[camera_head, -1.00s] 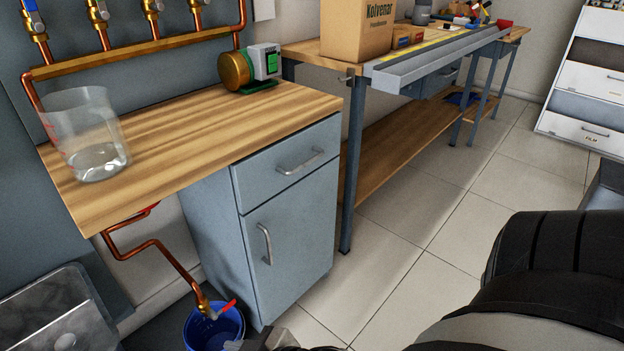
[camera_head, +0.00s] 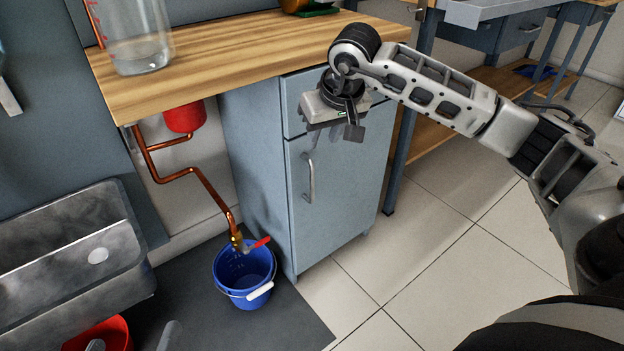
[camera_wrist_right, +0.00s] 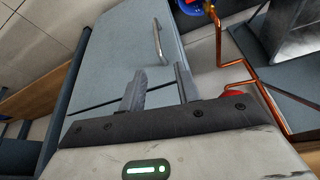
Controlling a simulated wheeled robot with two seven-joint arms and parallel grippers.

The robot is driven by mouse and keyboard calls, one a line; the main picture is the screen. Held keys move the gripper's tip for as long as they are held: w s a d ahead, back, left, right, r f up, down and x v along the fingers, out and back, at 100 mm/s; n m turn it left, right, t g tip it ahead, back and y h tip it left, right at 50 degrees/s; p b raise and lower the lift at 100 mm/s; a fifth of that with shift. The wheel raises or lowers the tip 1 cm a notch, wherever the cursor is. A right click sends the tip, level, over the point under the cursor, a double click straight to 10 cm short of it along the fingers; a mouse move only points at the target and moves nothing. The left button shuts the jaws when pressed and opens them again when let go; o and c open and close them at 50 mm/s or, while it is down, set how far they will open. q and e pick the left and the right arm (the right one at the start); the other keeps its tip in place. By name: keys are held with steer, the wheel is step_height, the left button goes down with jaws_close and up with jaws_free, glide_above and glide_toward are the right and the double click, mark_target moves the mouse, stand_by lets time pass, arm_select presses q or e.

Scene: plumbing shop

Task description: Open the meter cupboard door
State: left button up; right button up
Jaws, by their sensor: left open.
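The meter cupboard is the grey-blue cabinet under the wooden worktop; its lower door (camera_head: 345,190) looks shut. The door's upright bar handle (camera_head: 308,178) is near its left edge. It also shows in the right wrist view (camera_wrist_right: 158,42), beyond the fingertips. My right gripper (camera_head: 345,135) is in front of the cabinet's upper part, above the handle and apart from it. Its two fingers (camera_wrist_right: 160,85) are spread with nothing between them. My left gripper (camera_head: 132,342) shows only as grey fingertips at the bottom left edge, apart, away from the door.
A blue bucket (camera_head: 245,275) stands under a copper pipe with a red-lever tap (camera_head: 240,243), left of the cabinet. A metal sink (camera_head: 65,260) and a red bucket (camera_head: 105,335) are at left. A measuring jug (camera_head: 140,40) stands on the worktop (camera_head: 230,55). Tiled floor (camera_head: 430,240) is clear at right.

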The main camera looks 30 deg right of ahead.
mark_target(313, 172)
steer(key=b+x, duration=0.4)
steer(key=x, duration=0.8)
steer(key=shift+w+d+f, duration=0.1)
steer(key=shift+d+f, duration=0.1)
steer(key=shift+f, duration=0.15)
steer(key=shift+b+x, duration=0.6)
steer(key=shift+x, duration=0.5)
steer(key=shift+w+f, duration=0.25)
steer(key=shift+f, duration=0.1)
arm_select(q)
steer(key=r, duration=0.1)
steer(key=w+r+t+h, duration=0.1)
steer(key=r+t+h, duration=0.1)
steer(key=shift+w+d, duration=0.15)
steer(key=shift+d, duration=0.2)
arm_select(e)
jaws_close()
